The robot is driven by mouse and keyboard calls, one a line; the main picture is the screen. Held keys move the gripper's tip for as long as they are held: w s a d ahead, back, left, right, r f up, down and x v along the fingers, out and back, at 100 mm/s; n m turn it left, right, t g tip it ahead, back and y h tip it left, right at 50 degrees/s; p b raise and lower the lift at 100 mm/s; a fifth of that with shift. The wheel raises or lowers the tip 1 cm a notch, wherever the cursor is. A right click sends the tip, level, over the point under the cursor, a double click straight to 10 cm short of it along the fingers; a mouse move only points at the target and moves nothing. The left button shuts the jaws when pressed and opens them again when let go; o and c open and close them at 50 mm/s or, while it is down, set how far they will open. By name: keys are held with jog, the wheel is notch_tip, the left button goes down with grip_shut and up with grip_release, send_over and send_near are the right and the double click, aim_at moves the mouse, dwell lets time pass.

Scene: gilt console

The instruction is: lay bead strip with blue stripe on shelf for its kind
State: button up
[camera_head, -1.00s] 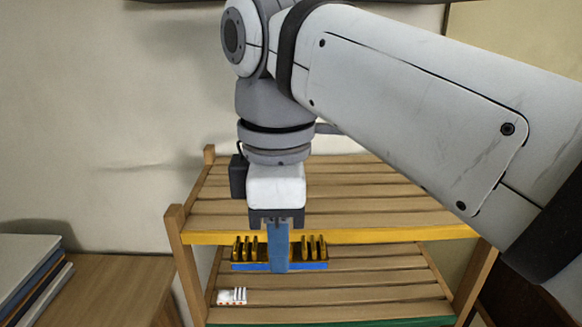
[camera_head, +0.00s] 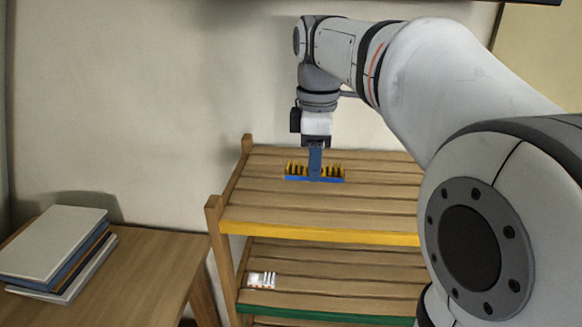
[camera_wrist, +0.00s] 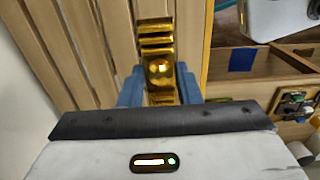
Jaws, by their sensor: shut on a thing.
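The bead strip (camera_head: 334,175) is gold with raised parts along it and a blue stripe along its front edge. My gripper (camera_head: 315,178) points down and is shut on its middle. The strip is level, over the slatted top shelf (camera_head: 370,207), which has a yellow front edge. I cannot tell whether it touches the slats. In the wrist view, the gold strip (camera_wrist: 157,40) sits between my blue fingers; its blue stripe does not show clearly there. The lower shelf (camera_head: 350,280) has a green front edge.
A small white striped piece (camera_head: 262,280) lies at the left of the lower shelf. Stacked books (camera_head: 55,250) lie on the table at left. The top shelf around the strip is bare. The wrist view shows a wooden compartment with a blue patch (camera_wrist: 242,60) at right.

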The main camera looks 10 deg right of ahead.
aim_at(313, 203)
jog(key=shift+s+f, duration=0.2)
jog(key=shift+f, duration=0.4)
jog(key=shift+s+f, duration=0.15)
jog(key=shift+f, duration=0.45)
jog(key=shift+w+f+p, duration=0.15)
jog(key=shift+f+p, duration=0.1)
jog(key=shift+f, duration=0.65)
jog(key=shift+w+f+p, duration=0.15)
jog(key=shift+f+p, duration=0.05)
jog(key=shift+f, duration=0.65)
jog(key=shift+f, duration=0.1)
jog(key=shift+f, duration=0.1)
jog(key=o, duration=1)
notch_tip(313, 203, up, 8)
jog(key=shift+f, duration=0.1)
